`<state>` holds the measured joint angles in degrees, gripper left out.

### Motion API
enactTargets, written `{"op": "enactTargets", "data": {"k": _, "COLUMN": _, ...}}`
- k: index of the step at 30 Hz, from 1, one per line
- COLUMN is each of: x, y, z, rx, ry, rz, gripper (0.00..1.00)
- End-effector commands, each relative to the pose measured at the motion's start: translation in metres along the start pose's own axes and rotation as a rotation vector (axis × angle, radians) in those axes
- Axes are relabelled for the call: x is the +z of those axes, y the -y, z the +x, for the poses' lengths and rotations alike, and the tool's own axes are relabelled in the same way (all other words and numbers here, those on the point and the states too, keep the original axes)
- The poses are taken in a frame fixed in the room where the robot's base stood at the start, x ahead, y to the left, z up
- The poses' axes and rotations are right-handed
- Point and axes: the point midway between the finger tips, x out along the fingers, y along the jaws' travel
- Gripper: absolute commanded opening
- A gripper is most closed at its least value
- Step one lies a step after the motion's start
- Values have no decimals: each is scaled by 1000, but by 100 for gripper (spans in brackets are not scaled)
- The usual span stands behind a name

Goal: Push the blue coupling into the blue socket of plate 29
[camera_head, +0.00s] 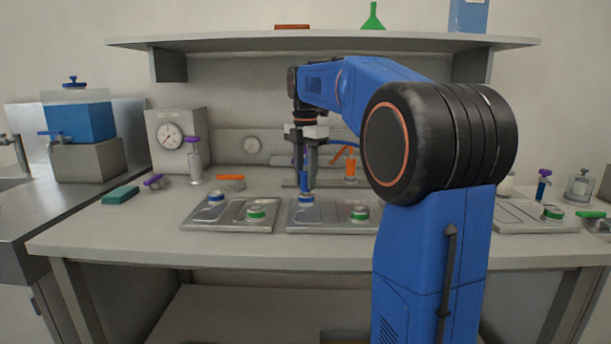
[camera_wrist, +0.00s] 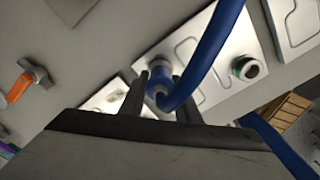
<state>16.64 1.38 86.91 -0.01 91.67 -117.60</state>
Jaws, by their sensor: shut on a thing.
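My gripper (camera_head: 306,166) points down over the middle plate (camera_head: 333,224) and is shut on the blue coupling (camera_head: 305,182). The blue coupling is upright, directly above or in the blue socket (camera_head: 306,201) at that plate's back left; I cannot tell how deep it sits. In the wrist view, the coupling (camera_wrist: 158,88) is between my gripper's fingers (camera_wrist: 165,92), and a blue hose (camera_wrist: 208,48) runs from it across the view. The blue socket is mostly hidden behind the coupling there. No plate number is readable.
The same plate has a green-ringed socket (camera_head: 360,214). Another plate (camera_head: 232,225) lies close on the left, and one more (camera_head: 515,222) on the right. An orange-topped fitting (camera_head: 350,170) stands behind. A shelf (camera_head: 330,42) hangs above. The bench front is clear.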

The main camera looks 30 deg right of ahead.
Motion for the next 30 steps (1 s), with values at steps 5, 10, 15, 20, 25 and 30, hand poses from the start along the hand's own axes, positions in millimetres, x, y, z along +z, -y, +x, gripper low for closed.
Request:
{"op": "enactTargets", "data": {"k": 5, "x": 0, "y": 0, "z": 0, "rx": 0, "ry": 0, "rz": 0, "gripper": 0}}
{"op": "enactTargets", "data": {"k": 10, "x": 0, "y": 0, "z": 0, "rx": 0, "ry": 0, "rz": 0, "gripper": 0}}
{"op": "enactTargets", "data": {"k": 15, "x": 0, "y": 0, "z": 3, "rx": -1, "ry": 0, "rz": 0, "gripper": 0}}
{"op": "enactTargets", "data": {"k": 20, "x": 0, "y": 0, "z": 5, "rx": -1, "ry": -1, "rz": 0, "gripper": 0}}
{"op": "enactTargets", "data": {"k": 25, "x": 0, "y": 0, "z": 8, "rx": -1, "ry": -1, "rz": 0, "gripper": 0}}
{"op": "enactTargets", "data": {"k": 30, "x": 0, "y": 0, "z": 11, "rx": -1, "ry": -1, "rz": 0, "gripper": 0}}
